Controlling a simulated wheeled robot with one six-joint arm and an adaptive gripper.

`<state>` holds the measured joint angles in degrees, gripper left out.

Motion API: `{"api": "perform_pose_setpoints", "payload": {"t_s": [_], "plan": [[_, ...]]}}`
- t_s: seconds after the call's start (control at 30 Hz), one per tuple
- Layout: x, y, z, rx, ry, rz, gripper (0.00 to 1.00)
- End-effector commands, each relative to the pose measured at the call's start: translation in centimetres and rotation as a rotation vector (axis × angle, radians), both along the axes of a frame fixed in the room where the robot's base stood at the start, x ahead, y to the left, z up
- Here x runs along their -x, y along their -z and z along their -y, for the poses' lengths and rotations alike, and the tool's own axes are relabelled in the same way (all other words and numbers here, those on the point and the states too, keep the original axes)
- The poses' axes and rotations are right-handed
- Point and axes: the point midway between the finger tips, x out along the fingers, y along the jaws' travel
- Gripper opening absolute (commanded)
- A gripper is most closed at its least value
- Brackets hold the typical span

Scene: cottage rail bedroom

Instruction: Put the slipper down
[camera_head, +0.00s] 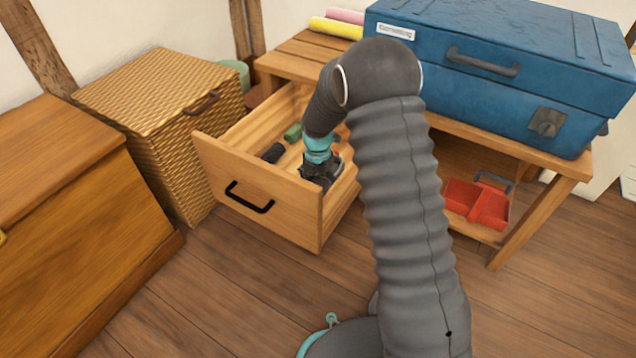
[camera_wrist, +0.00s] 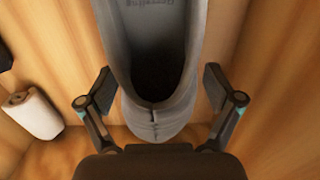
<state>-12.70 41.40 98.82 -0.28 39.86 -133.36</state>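A grey slipper (camera_wrist: 155,118) fills the middle of the wrist view, its opening facing up and its heel toward me. It is in the open wooden drawer (camera_head: 263,200); I cannot tell whether it rests fully on the drawer floor. My gripper (camera_wrist: 160,88) is inside the drawer, with one finger on each side of the slipper. The fingers are spread, with narrow gaps to the slipper's sides. In the head view my gripper (camera_head: 321,174) is low in the drawer, and the slipper cannot be made out clearly there.
The drawer also holds a dark roll (camera_head: 273,152) and a green item (camera_head: 293,133). A pale rolled item (camera_wrist: 35,112) lies left in the wrist view. A blue case (camera_head: 500,60) stands on the bench above. A wicker hamper (camera_head: 155,120) stands left of the drawer.

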Motion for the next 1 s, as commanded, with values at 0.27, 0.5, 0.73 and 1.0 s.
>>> {"api": "perform_pose_setpoints", "payload": {"t_s": [0.27,0.5,0.73,1.0], "plan": [[0.0,0.0,0.0,0.0,0.0,0.0,1.0],[-0.1,-1.5,0.0,-0.001,0.0,0.003,1.0],[-0.1,-5.9,0.0,-0.001,0.0,0.004,1.0],[-0.1,-10.5,-0.1,0.0,0.0,0.001,1.0]]}}
